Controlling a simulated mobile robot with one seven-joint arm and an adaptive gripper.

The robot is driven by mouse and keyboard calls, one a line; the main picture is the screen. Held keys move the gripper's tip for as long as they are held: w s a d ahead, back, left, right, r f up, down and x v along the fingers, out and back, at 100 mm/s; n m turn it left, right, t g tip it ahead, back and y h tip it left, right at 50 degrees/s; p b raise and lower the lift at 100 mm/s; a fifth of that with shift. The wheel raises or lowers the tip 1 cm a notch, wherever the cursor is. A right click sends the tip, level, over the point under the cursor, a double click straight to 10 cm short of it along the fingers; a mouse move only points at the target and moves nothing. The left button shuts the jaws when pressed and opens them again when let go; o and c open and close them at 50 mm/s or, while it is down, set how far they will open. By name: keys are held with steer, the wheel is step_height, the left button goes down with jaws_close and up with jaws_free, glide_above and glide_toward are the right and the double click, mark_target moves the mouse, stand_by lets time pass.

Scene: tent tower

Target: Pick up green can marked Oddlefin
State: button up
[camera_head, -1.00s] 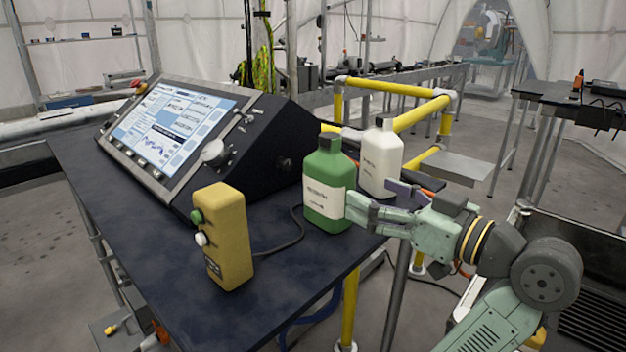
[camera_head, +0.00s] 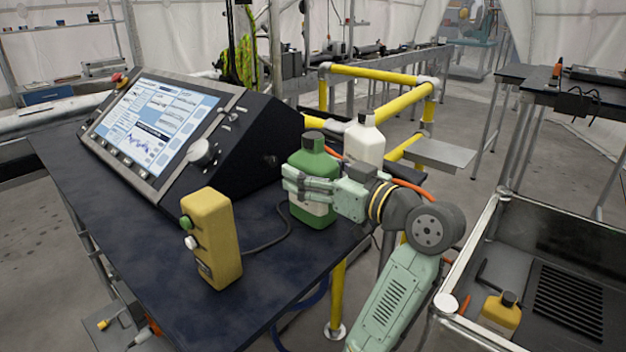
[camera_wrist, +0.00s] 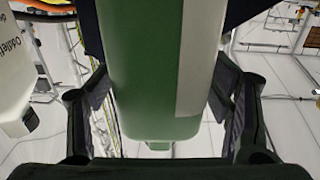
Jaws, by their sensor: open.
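The green can (camera_head: 313,158) stands upright near the right edge of the dark table, with a dark cap and a pale label mostly hidden by my gripper. My gripper (camera_head: 293,182) is open at the can, with its fingers across the can's front in the head view. In the wrist view, the green can (camera_wrist: 150,70) fills the middle between the two dark fingers, with gaps at both sides. Its label text cannot be read there. A white bottle (camera_head: 364,143) stands just behind it. In the wrist view, lettering like "Oddlefi" shows on the white bottle (camera_wrist: 14,65).
A console with a screen (camera_head: 160,115) stands on the table (camera_head: 140,235) at the left. A yellow button box (camera_head: 212,240) stands in front, its cable running toward the can. Yellow railing (camera_head: 390,80) is behind. A tray (camera_head: 470,250) with a yellow bottle (camera_head: 499,315) is at the right.

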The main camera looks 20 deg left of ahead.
jaws_close()
stand_by(0.9)
